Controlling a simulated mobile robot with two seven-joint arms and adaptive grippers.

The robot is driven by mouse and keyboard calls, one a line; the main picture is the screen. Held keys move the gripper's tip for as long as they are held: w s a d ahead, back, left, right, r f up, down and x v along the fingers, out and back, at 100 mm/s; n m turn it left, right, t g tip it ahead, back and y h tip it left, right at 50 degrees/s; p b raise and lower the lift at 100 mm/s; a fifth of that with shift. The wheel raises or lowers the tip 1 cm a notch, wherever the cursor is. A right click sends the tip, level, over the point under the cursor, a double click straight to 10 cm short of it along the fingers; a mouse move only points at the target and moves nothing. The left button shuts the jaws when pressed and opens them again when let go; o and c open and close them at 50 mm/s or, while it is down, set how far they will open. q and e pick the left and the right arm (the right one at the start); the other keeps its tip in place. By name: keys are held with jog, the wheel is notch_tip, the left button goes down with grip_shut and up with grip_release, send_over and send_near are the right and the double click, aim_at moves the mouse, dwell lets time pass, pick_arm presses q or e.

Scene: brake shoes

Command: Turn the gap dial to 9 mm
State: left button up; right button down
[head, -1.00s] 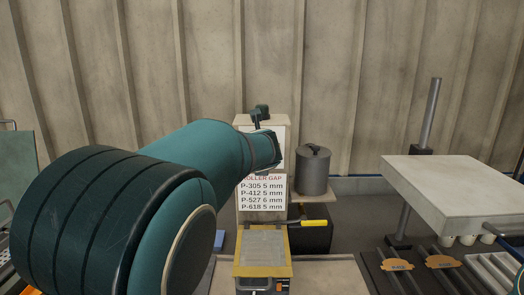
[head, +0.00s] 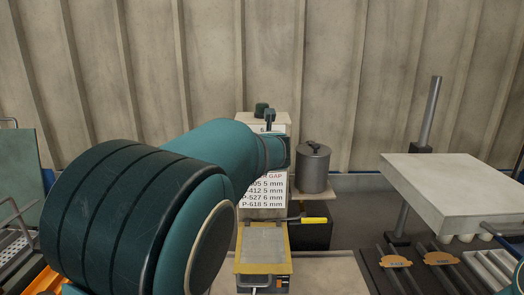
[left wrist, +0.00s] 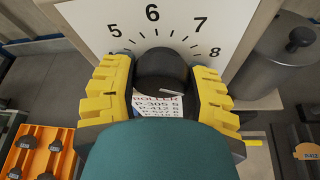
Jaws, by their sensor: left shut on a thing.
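The gap dial is a dark round knob (left wrist: 162,64) on a white scale plate (left wrist: 100,18) marked 5, 6, 7 and 8 in the left wrist view. My left gripper (left wrist: 164,80) has its yellow-padded fingers on both sides of the knob and is shut on it. I cannot make out the knob's pointer, and no 9 shows. In the head view my left arm hides the knob and most of the scale on the pale post (head: 281,119). My right gripper is not in view.
The roller gap sheet (head: 264,198) hangs below the dial, partly covered by my arm. A grey canister (head: 313,168) stands close on the right. A pale slab (head: 455,185) is further right.

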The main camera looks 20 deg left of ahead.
pick_arm(q)
jog(key=o, duration=1.2)
jog(key=v, duration=1.2)
jog(key=shift+f, duration=0.1)
